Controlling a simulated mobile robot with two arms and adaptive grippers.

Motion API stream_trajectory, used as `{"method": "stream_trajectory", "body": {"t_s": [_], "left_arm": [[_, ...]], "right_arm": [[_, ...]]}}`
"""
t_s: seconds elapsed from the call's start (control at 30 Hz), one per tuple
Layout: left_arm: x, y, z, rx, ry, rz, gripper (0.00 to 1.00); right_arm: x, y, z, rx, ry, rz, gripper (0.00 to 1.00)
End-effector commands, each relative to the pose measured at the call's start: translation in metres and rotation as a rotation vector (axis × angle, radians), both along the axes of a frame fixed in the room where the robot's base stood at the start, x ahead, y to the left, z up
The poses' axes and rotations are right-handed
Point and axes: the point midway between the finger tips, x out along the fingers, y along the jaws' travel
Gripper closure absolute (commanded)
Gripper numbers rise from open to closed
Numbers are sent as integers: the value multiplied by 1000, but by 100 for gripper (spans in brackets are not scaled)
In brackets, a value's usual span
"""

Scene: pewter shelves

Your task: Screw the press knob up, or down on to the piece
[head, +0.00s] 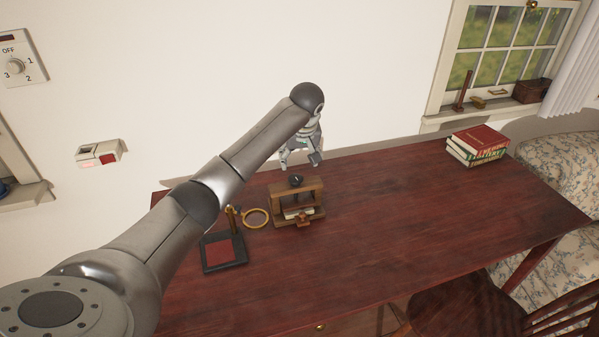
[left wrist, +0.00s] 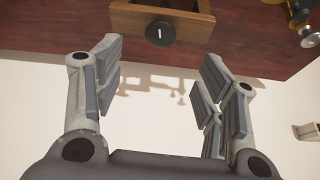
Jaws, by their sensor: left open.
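A small wooden press (head: 298,209) stands on the dark red table, with a pale piece (head: 299,212) inside its frame. Its round black knob (head: 296,181) sits on the top beam; in the left wrist view the knob (left wrist: 160,33) shows from above with a light mark on it. My left gripper (head: 302,161) is open and empty, above and behind the press. In the left wrist view its fingers (left wrist: 158,85) are spread wide, apart from the knob, which lies beyond the fingertips. My right gripper is not in view.
A brass ring (head: 256,218) and a black stand with a red pad (head: 223,252) and upright post lie left of the press. Books (head: 477,145) are stacked at the table's far right. The wall rises close behind the table. The table's middle right is clear.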

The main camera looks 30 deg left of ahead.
Motion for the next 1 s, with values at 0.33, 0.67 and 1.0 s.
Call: {"method": "stream_trajectory", "body": {"t_s": [0.33, 0.67, 1.0], "left_arm": [[13, 13, -42, -1, 4, 3, 36], [26, 25, -86, 0, 1, 1, 36], [29, 29, -98, 1, -1, 0, 36]], "right_arm": [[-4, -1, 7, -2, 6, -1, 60], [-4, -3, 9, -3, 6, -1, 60], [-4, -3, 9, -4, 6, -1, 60]]}}
